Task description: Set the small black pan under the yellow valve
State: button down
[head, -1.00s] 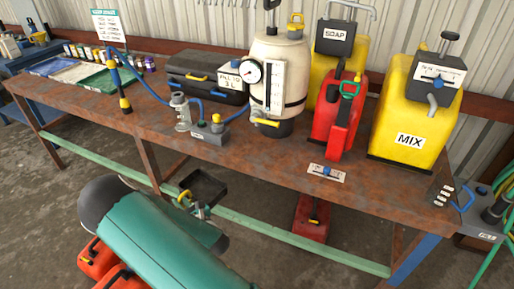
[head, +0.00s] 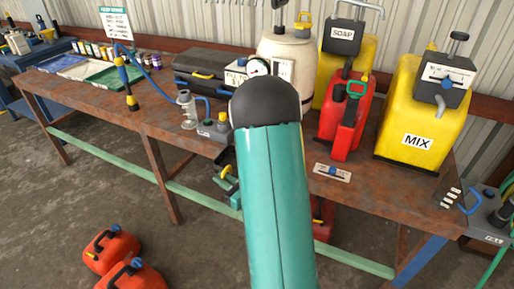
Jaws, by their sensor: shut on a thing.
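My arm's teal link rises across the middle of the head view and hides much of the work area. My gripper (head: 227,177) shows only in part, left of this link and just in front of the bench's front edge. Its fingertips are hard to make out; it is shut. The small black pan is not clearly visible; my arm hides most of that spot. The white tank (head: 283,42) stands on the bench behind my arm. Its lower part, with the yellow valve at its base, is hidden by the arm.
The rusty bench (head: 330,190) carries a red can (head: 345,125), a yellow MIX container (head: 415,115), a SOAP container (head: 340,40), a black case (head: 205,75) and a small grey pump unit (head: 213,130). Red cans (head: 110,250) stand on the floor at left. A green rail runs below the bench.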

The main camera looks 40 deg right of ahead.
aim_at(236, 166)
jog(key=w+d, duration=0.1)
jog(key=d, duration=0.3)
jog(key=w+d, duration=0.2)
jog(key=d, duration=0.3)
jog(key=w+d, duration=0.2)
jog(key=d, duration=0.2)
jog(key=shift+d, duration=0.4)
jog(key=shift+w+d+f, duration=0.2)
jog(key=shift+d+f, duration=0.2)
jog(key=shift+d, duration=0.25)
jog(key=shift+w+d+f, duration=0.2)
jog(key=shift+d+f, duration=0.15)
jog(key=shift+d, duration=0.25)
jog(key=c, duration=1.5)
grip_release()
jog(key=shift+f, duration=0.15)
jog(key=shift+o, duration=0.2)
